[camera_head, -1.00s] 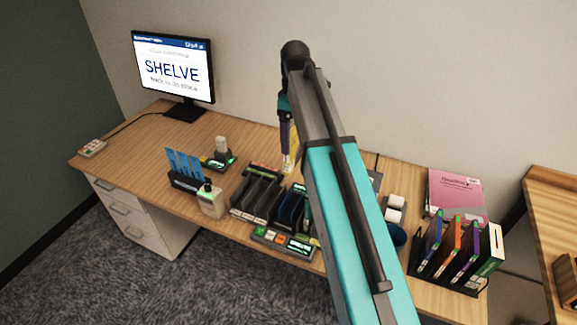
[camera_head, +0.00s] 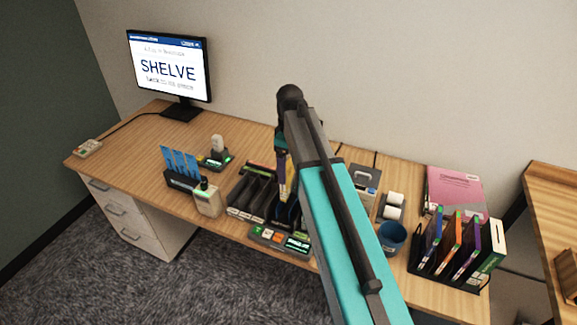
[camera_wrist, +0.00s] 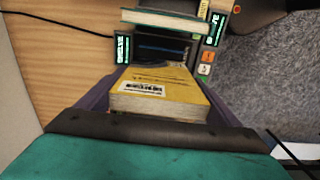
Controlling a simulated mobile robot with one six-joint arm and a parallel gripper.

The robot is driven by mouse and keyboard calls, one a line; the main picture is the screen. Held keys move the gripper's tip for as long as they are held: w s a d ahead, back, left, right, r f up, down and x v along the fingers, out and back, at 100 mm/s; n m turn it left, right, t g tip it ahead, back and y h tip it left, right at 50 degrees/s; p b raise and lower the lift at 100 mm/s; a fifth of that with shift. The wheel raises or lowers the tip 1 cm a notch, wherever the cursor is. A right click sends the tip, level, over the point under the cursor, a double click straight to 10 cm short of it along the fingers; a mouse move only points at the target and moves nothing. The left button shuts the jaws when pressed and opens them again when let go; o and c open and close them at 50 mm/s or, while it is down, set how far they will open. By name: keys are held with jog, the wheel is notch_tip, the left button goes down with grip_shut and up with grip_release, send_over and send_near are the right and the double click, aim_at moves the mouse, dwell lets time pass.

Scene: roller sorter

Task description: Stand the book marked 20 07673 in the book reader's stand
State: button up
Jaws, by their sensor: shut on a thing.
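My gripper (camera_head: 281,192) is shut on a yellow book (camera_wrist: 160,92), which sits between its purple jaws in the wrist view. In the head view the book is mostly hidden by my arm and gripper. The book reader's dark stand (camera_head: 289,214) is under my gripper, behind a panel with coloured buttons (camera_head: 281,238). I cannot tell whether the yellow book touches the stand.
A black slotted rack (camera_head: 250,192) stands directly left of the reader. A holder with blue cards (camera_head: 184,180) and a pale bottle-like device (camera_head: 208,198) are farther left. A blue cup (camera_head: 391,238) and a book rack (camera_head: 440,262) stand right. The monitor (camera_head: 168,68) reads SHELVE.

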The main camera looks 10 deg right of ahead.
aim_at(290, 186)
jog(key=shift+f, duration=0.15)
jog(key=shift+f+b, duration=1.05)
jog(key=shift+f, duration=0.4)
jog(key=shift+f+b, duration=1)
jog(key=shift+f, duration=2.55)
jog(key=o, duration=1.1)
jog(key=shift+r, duration=0.1)
jog(key=shift+r+b, duration=1.65)
jog(key=shift+r, duration=5.2)
jog(key=shift+f, duration=0.1)
